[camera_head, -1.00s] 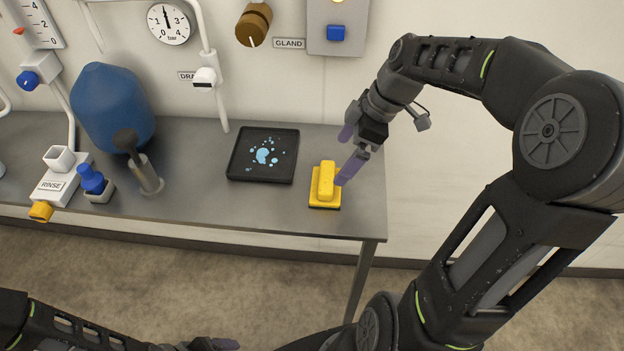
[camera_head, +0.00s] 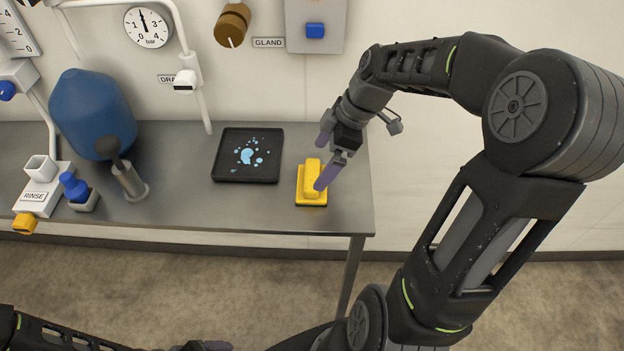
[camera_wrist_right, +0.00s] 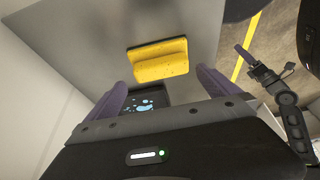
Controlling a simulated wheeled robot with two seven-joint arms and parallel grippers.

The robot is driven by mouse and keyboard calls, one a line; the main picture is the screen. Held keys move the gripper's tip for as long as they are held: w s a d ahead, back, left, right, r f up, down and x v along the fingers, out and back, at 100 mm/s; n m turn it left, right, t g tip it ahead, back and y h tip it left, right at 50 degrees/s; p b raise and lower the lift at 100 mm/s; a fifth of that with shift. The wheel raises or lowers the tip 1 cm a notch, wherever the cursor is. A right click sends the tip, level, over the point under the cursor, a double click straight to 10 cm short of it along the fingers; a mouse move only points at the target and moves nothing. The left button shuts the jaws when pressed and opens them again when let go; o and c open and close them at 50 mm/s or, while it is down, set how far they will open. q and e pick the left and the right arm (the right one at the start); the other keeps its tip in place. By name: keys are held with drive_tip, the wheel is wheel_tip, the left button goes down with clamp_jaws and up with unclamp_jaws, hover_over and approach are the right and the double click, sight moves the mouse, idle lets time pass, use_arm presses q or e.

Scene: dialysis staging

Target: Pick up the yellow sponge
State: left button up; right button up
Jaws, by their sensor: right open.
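The yellow sponge (camera_head: 308,190), a flat base with a raised block on top, rests on the grey bench near its right front corner. My right gripper (camera_head: 320,166) is open and empty just above and to the right of it; one purple finger overlaps the block's right side in the head view. In the right wrist view the sponge (camera_wrist_right: 160,62) lies ahead of the two spread fingers (camera_wrist_right: 160,78), with nothing between them. Contact cannot be told. My left gripper (camera_head: 210,346) is at the bottom edge, only partly visible.
A black tray (camera_head: 217,160) with light-blue spots lies left of the sponge on the bench (camera_head: 180,208). A blue vessel (camera_head: 92,112), a blue-topped piece (camera_head: 74,187) and a RINSE fixture (camera_head: 35,196) stand farther left. The bench's right edge is close to the sponge.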

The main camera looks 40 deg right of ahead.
sight(314, 173)
drive_tip(key=p+x, duration=0.1)
drive_tip(key=x, duration=0.4)
idle(0.5)
drive_tip(key=c, duration=1.2)
wheel_tip(314, 173, up, 10)
drive_tip(key=b, duration=0.1)
idle(0.7)
